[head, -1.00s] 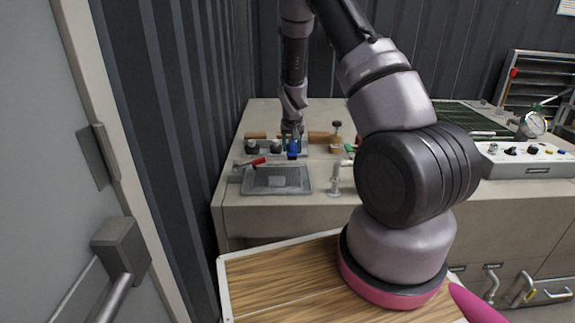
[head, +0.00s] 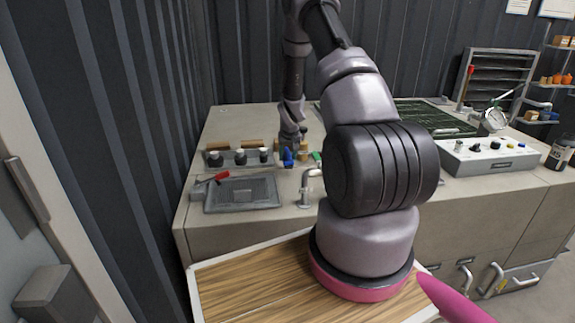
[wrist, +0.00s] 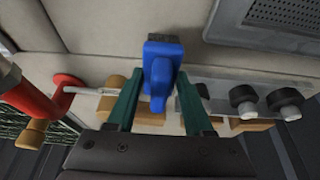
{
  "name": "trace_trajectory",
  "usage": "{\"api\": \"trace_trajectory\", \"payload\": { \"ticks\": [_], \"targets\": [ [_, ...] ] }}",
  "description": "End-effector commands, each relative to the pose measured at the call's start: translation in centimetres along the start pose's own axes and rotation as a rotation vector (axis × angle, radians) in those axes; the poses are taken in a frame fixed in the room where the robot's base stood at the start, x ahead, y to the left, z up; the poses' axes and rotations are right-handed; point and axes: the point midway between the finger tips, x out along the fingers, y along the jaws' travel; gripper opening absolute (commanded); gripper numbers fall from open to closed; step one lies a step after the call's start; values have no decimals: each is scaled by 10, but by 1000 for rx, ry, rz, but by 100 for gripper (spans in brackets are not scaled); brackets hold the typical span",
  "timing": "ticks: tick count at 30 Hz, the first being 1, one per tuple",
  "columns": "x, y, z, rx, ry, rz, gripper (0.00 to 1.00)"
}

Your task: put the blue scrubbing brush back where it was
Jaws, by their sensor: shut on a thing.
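The blue scrubbing brush (wrist: 160,68) sits between the two green fingers of my gripper (wrist: 160,84) in the wrist view. My gripper is shut on it. In the head view the brush (head: 288,158) shows as a small blue shape below my gripper (head: 289,149), over the back left of the counter, just right of a strip with black knobs (head: 240,158). I cannot tell whether the brush touches the counter.
A grey recessed tray (head: 243,194) with a red-handled part (head: 221,177) lies in front of the knobs. A metal tap (head: 308,186) stands right of it. A white control box (head: 490,157) is at the right. In the wrist view a red pipe (wrist: 25,98) is at left.

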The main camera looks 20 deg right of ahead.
Motion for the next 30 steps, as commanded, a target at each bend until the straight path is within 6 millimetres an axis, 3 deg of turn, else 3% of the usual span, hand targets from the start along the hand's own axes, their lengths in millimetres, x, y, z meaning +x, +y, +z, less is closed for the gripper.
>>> {"api": "trace_trajectory", "payload": {
  "ticks": [9,20,21,22,30],
  "targets": [
    [34,0,14,0,-1,0,0],
    [38,0,16,0,0,0,0],
    [37,0,15,0,0,0,67],
    [37,0,15,0,0,0,78],
    [37,0,15,0,0,0,82]
  ]
}}
